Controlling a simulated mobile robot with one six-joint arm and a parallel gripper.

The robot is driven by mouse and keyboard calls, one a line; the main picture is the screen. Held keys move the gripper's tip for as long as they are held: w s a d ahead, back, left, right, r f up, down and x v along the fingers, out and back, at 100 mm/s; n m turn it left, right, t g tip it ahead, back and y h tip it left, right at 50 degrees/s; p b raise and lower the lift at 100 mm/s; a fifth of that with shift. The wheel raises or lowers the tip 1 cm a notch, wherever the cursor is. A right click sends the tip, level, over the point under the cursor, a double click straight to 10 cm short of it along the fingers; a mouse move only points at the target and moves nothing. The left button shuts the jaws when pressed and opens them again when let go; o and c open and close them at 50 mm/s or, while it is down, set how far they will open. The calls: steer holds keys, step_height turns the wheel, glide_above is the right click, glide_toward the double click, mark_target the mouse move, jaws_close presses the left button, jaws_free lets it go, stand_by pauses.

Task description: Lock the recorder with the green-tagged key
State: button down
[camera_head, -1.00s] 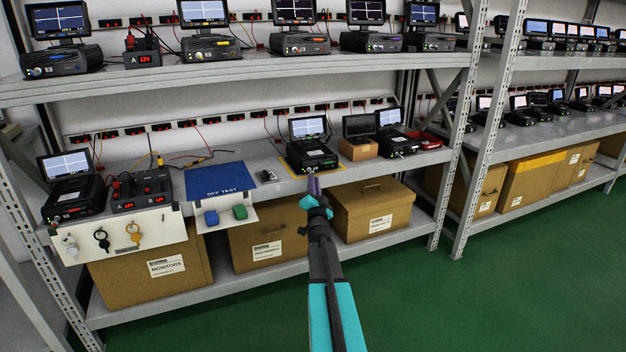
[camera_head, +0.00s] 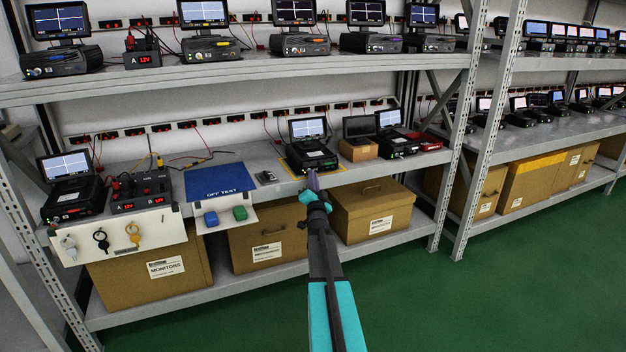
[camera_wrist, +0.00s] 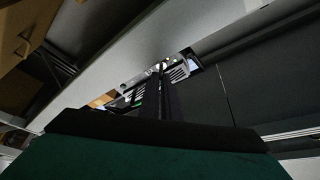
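The recorder (camera_head: 312,160), a black box with a small screen on top, stands inside a yellow outline on the middle shelf. My gripper (camera_head: 313,180) is just in front of its lower front face, at the shelf edge. In the wrist view the two dark fingers of my gripper (camera_wrist: 162,80) lie close together, with a small bright bit at their tips. I cannot tell what, if anything, is between them. The recorder's front (camera_wrist: 135,98) shows tilted behind the fingers. A white key panel (camera_head: 120,240) at left carries pale, black and orange tags. I see no green-tagged key.
A blue OFF TEST mat (camera_head: 218,181) lies left of the recorder. A brown box (camera_head: 358,150) stands right of the recorder. Cardboard boxes fill the lower shelf; the green floor is clear.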

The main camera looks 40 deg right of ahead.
steer(key=shift+f+n, duration=0.1)
steer(key=shift+n, duration=0.4)
steer(key=shift+s+d+r+n+t+y+p, duration=0.15)
steer(key=shift+n+t+y+p, duration=0.5)
steer(key=shift+n+y, duration=2.3)
steer(key=shift+w+d+n+t+y+p, duration=0.1)
steer(key=shift+n+t+y+p, duration=0.45)
steer(key=shift+n, duration=4.7)
steer(key=shift+s+d+r+n+t+y+p, duration=0.15)
steer(key=shift+n+t+y, duration=1.35)
steer(key=shift+n, duration=2.6)
steer(key=shift+w+f+g+y, duration=0.1)
steer(key=shift+f+g+y, duration=0.05)
steer(key=shift+g+y, duration=0.2)
steer(key=c, duration=2.3)
jaws_free()
steer(key=shift+o, duration=0.2)
